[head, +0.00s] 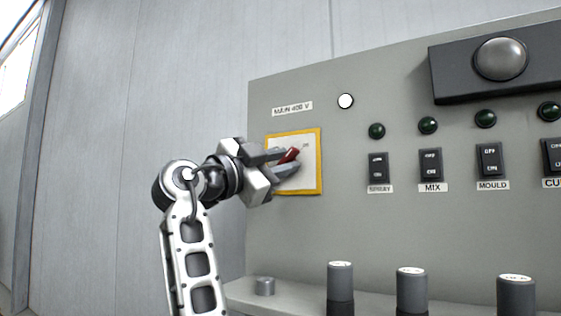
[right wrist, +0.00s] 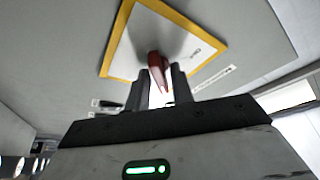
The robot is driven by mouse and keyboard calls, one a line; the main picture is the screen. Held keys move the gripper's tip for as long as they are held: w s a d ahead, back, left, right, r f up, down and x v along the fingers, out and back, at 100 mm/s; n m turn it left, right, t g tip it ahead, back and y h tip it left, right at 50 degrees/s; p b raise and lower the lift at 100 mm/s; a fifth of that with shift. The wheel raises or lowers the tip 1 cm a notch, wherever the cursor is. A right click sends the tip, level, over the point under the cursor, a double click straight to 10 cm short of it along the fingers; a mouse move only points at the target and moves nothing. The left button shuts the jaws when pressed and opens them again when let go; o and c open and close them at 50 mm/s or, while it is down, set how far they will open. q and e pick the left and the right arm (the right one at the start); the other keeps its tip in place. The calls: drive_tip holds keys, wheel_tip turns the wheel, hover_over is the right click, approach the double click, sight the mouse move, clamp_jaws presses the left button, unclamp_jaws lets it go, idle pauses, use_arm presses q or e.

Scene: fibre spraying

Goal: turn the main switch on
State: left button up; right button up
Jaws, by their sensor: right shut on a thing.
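The main switch has a red handle (head: 289,155) on a white plate with a yellow border (head: 319,176), under a label "MAIN 400 V" (head: 292,108). The red handle is tilted in the head view. My right gripper (head: 284,162) is at the plate, with its fingers around the red handle. In the right wrist view the handle (right wrist: 157,68) sits between the two finger tips (right wrist: 159,84), and the yellow-bordered plate (right wrist: 121,38) is behind it. Part of the handle is hidden by the fingers. My left gripper is not in view.
A round white lamp (head: 345,101) is right of the label. Black rocker switches such as SPRAY (head: 379,168) and MIX (head: 430,165) sit further right under dark green lamps. Grey knobs (head: 340,276) stand on the ledge below. The wall left of the panel is clear.

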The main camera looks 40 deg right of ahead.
idle(0.3)
drive_tip(key=o, duration=0.7)
drive_tip(key=b+v, duration=0.2)
drive_tip(key=v, duration=1.4)
drive_tip(key=shift+b, duration=0.4)
drive_tip(key=shift+d, duration=0.15)
drive_tip(key=p+x, duration=0.2)
drive_tip(key=x, duration=1.3)
drive_tip(key=shift+d+r+p, duration=0.15)
drive_tip(key=shift+d+p, duration=0.2)
drive_tip(key=shift+d, duration=0.05)
drive_tip(key=shift+a, duration=0.15)
